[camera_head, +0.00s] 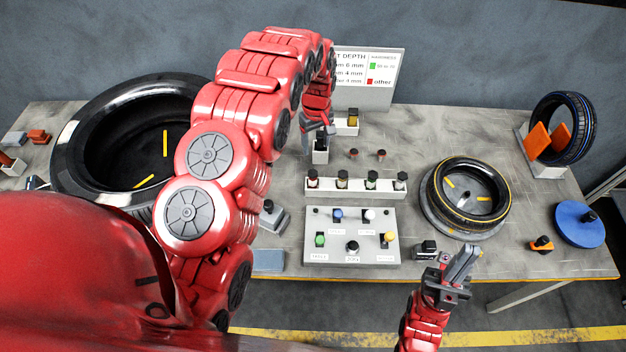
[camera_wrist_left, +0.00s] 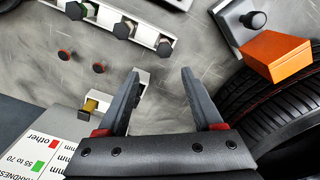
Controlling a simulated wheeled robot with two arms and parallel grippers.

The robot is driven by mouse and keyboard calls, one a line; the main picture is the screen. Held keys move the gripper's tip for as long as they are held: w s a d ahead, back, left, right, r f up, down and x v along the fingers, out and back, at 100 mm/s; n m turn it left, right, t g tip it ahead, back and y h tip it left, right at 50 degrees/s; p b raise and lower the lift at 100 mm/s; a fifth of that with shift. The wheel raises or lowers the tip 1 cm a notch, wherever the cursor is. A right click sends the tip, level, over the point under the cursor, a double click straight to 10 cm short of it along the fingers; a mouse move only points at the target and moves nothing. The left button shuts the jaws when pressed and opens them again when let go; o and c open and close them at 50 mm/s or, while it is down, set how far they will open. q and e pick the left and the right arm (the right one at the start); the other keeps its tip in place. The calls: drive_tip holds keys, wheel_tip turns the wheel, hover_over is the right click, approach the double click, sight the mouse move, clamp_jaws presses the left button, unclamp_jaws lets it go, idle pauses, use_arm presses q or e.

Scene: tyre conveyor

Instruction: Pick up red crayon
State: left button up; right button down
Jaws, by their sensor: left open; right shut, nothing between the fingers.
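No crayon can be made out with certainty. Two small dark pegs with reddish rims, a left one (camera_head: 353,153) and a right one (camera_head: 381,154), stand on the table behind the white rack. They also show in the left wrist view, as one peg (camera_wrist_left: 64,53) and another peg (camera_wrist_left: 98,67), left of my fingers. My left gripper (camera_head: 318,136) is open and empty above the table, left of the pegs in the head view; its fingers (camera_wrist_left: 161,76) point over bare table beside a small white holder. My right gripper (camera_head: 462,262) is shut and empty at the table's front edge.
A white rack (camera_head: 328,187) holds several dark-capped pieces, with a button panel (camera_head: 340,250) in front. A large tyre (camera_head: 85,185) stands left, a smaller tyre (camera_head: 450,215) right. A sign (camera_head: 385,95) stands behind. An orange block (camera_wrist_left: 275,55) is right of my left fingers.

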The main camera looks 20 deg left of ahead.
use_arm(q)
drive_tip(key=b, duration=0.8)
hover_over(313, 173)
drive_tip(key=f, duration=0.7)
drive_tip(key=shift+d+f, duration=0.2)
drive_tip(key=shift+d, duration=0.15)
wheel_tip(313, 173, down, 3)
drive_tip(key=shift+r, duration=0.1)
drive_tip(key=shift+f+p, duration=0.3)
drive_tip(key=shift+p, duration=0.3)
drive_tip(key=shift+f, duration=0.55)
drive_tip(key=shift+a+f+p, duration=0.15)
drive_tip(key=shift+f+p, duration=0.3)
drive_tip(key=shift+p, duration=0.3)
drive_tip(key=f, duration=0.1)
drive_tip(key=f+p, duration=0.1)
drive_tip(key=shift+a+f, duration=0.25)
drive_tip(key=shift+f, duration=0.15)
drive_tip(key=shift+f+p, duration=0.35)
drive_tip(key=shift+f, duration=0.4)
